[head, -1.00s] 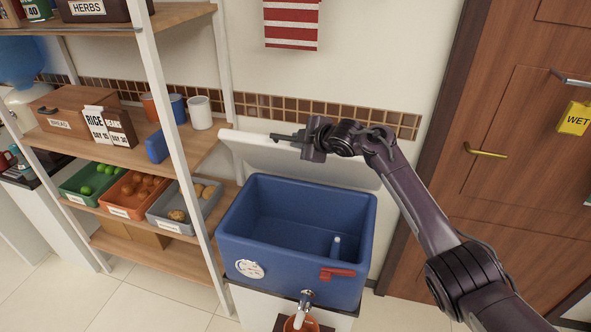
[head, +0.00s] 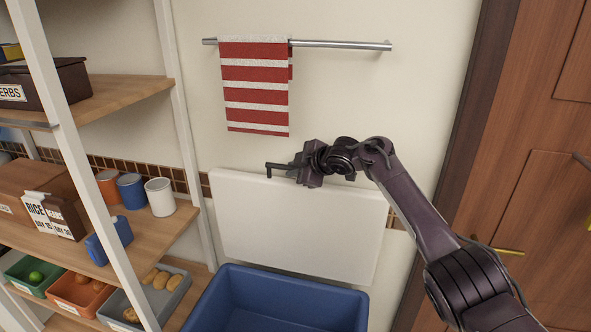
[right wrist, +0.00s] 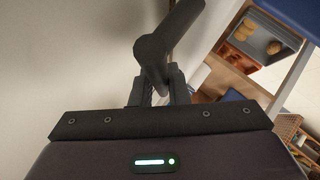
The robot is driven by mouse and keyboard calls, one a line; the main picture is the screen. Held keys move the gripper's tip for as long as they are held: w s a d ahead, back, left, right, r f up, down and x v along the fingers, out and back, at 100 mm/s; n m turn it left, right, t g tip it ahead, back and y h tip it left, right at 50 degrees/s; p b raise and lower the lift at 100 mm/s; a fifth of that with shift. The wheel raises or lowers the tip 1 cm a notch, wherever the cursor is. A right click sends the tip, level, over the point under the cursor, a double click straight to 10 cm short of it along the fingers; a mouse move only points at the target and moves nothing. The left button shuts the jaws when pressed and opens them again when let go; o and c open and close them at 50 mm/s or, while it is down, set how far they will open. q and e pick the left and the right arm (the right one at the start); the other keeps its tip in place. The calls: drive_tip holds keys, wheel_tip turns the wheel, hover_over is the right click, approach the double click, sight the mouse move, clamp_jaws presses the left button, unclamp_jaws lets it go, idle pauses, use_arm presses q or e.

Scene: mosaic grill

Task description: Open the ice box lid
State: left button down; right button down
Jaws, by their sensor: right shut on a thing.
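The ice box (head: 250,283) is blue, and its open top edge shows at the bottom of the head view. Its white lid (head: 290,235) stands raised, nearly upright, behind the box against the wall. My right gripper (head: 295,169) is at the lid's top edge, shut on a dark bar-like handle (head: 272,166) that sticks out to its left. In the right wrist view the handle (right wrist: 168,45) sits between the fingers (right wrist: 158,82). The front of the box is out of the head view now. My left gripper is not in view.
A towel rail (head: 340,44) with a red and white striped towel (head: 254,90) hangs above the lid. A shelf rack (head: 150,235) with cups and bins stands close on the left. A wooden door (head: 535,150) is on the right.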

drive_tip(key=shift+w+d+f, duration=0.2)
drive_tip(key=shift+w+d, duration=0.05)
drive_tip(key=shift+w, duration=0.25)
drive_tip(key=c, duration=1.4)
unclamp_jaws()
drive_tip(key=shift+s, duration=0.1)
drive_tip(key=shift+s+d+r, duration=0.15)
drive_tip(key=shift+r, duration=0.05)
drive_tip(key=b+v, duration=0.2)
drive_tip(key=v, duration=0.5)
drive_tip(key=shift+b, duration=0.4)
